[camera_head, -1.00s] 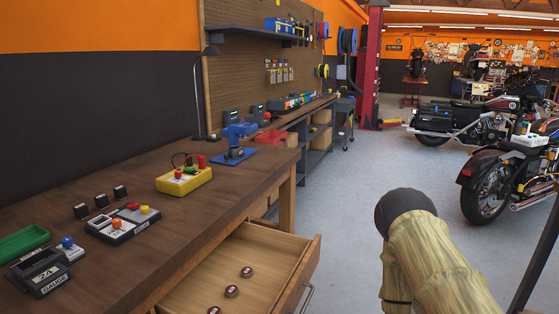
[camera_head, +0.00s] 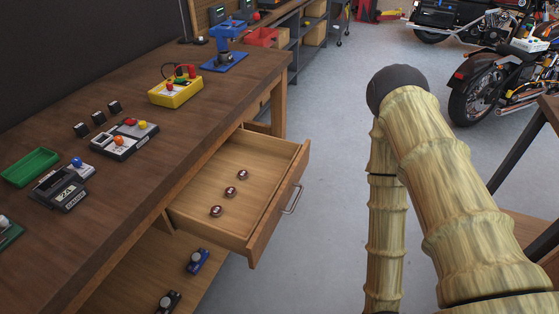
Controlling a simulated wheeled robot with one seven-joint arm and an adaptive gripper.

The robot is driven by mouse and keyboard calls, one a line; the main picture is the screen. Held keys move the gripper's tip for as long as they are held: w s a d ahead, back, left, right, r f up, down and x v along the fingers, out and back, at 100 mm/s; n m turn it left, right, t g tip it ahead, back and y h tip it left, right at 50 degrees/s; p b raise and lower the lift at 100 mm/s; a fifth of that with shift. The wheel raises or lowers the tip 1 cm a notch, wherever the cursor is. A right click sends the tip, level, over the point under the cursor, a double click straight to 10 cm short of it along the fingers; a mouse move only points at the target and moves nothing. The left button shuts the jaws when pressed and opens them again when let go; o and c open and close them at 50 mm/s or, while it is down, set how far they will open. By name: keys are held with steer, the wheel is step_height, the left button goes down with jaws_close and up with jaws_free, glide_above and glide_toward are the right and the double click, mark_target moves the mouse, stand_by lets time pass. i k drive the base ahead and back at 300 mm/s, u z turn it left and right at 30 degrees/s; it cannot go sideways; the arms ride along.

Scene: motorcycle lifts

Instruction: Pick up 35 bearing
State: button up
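Three small dark round pieces with light tops, which look like bearings, lie in a row in the open wooden drawer (camera_head: 262,215). They are a far bearing (camera_head: 243,174), a middle bearing (camera_head: 230,191) and a near bearing (camera_head: 216,211). Any markings on them are too small to read, so I cannot tell which is the 35. My arm fills the right side of the view. My gripper does not show.
The workbench (camera_head: 130,205) carries a green tray (camera_head: 30,166), a gauge box (camera_head: 60,192), a button box (camera_head: 124,141), a yellow box (camera_head: 176,91) and a blue press (camera_head: 226,50). Blue (camera_head: 198,260) and dark devices lie on the lower shelf. Floor (camera_head: 330,130) beyond the drawer is clear.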

mark_target(231, 192)
steer(key=k, duration=1)
steer(key=z, duration=1.15)
steer(key=i, duration=1.6)
steer(key=u, duration=1.85)
